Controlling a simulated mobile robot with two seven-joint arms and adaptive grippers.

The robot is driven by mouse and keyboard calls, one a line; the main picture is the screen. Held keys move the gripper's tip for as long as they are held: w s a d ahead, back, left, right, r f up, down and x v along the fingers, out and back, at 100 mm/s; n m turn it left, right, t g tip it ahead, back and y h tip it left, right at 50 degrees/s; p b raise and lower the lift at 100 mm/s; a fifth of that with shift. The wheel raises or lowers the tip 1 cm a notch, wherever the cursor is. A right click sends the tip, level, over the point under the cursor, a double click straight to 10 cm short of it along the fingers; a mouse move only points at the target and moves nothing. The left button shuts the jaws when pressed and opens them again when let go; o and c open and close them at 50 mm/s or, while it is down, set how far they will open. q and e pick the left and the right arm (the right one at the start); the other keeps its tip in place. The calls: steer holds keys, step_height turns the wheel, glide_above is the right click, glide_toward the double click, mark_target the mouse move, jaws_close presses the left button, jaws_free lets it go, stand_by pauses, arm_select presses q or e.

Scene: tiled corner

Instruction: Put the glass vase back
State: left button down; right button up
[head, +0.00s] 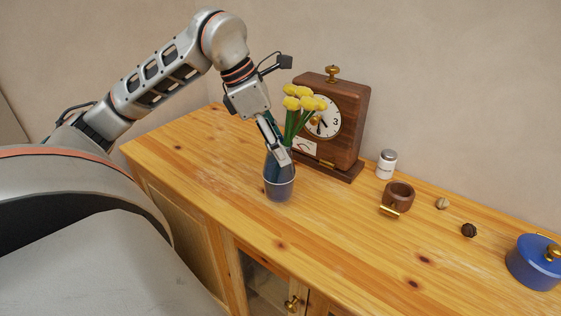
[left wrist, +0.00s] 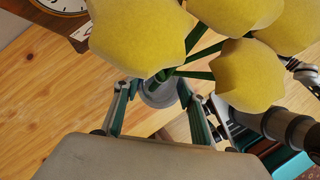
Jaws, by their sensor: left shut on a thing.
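The glass vase (head: 279,184) is a bluish, see-through vessel holding several yellow flowers on green stems. In the head view it is upright, over the left part of the wooden cabinet top (head: 205,150), in front of the clock. My left gripper (head: 277,154) reaches down from above and is shut on the vase near its rim. In the left wrist view the fingers (left wrist: 158,108) stand on both sides of the vase (left wrist: 160,94), and large yellow blooms hide much of it. I cannot tell whether its base touches the wood. My right gripper is not in view.
A brown mantel clock (head: 345,155) stands close behind the vase. The wood left of the vase is clear.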

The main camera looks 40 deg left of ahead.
mark_target(279, 170)
arm_select(q)
step_height(279, 170, down, 3)
steer(key=shift+f+b, duration=0.15)
steer(key=shift+b, duration=0.25)
steer(key=shift+f, duration=0.2)
steer(key=shift+f, duration=0.2)
steer(key=c, duration=1.2)
jaws_free()
steer(key=shift+r, duration=0.1)
